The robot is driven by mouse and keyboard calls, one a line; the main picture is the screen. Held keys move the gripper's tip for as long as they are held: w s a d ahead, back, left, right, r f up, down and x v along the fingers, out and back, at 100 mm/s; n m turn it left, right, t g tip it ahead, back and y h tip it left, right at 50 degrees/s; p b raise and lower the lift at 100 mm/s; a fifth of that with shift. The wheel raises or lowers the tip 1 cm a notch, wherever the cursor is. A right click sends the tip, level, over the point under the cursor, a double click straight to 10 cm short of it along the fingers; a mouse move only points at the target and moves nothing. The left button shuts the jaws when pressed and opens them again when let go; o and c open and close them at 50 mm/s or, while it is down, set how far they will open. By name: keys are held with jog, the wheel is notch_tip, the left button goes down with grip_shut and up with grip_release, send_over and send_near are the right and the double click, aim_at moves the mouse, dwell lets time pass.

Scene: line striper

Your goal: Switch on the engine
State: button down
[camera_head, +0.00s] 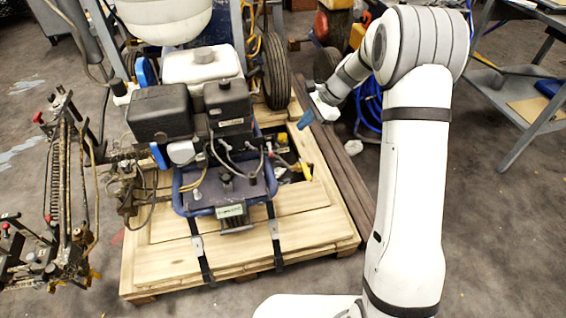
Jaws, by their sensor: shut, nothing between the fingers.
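The line striper's engine (229,105) stands on a wooden pallet (300,222) left of my arm. It has black covers and a white tank (200,66) behind them. Its switch is too small to make out. My gripper (305,119) is shut and empty, with blue-grey fingers pointing down and left. In the picture it is to the right of the engine, apart from it, over the pallet's right edge. My wrist hides part of the ground behind.
A metal spray frame with hoses (68,185) stands at the left. A black wheel (275,70) is behind the engine. Blue coiled hose (370,105) lies behind my arm. A metal shelf table (535,110) is at the right. The floor at lower right is clear.

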jog(key=m+y+b, duration=0.1)
jog(key=m+b, duration=0.1)
jog(key=b, duration=0.1)
send_near(270, 150)
jog(key=d+f, duration=0.1)
jog(key=d, duration=0.2)
jog(key=shift+d+f, duration=0.15)
jog(key=shift+d, duration=0.05)
jog(key=shift+s, duration=0.1)
jog(key=b+x, duration=0.3)
jog(key=x, duration=0.7)
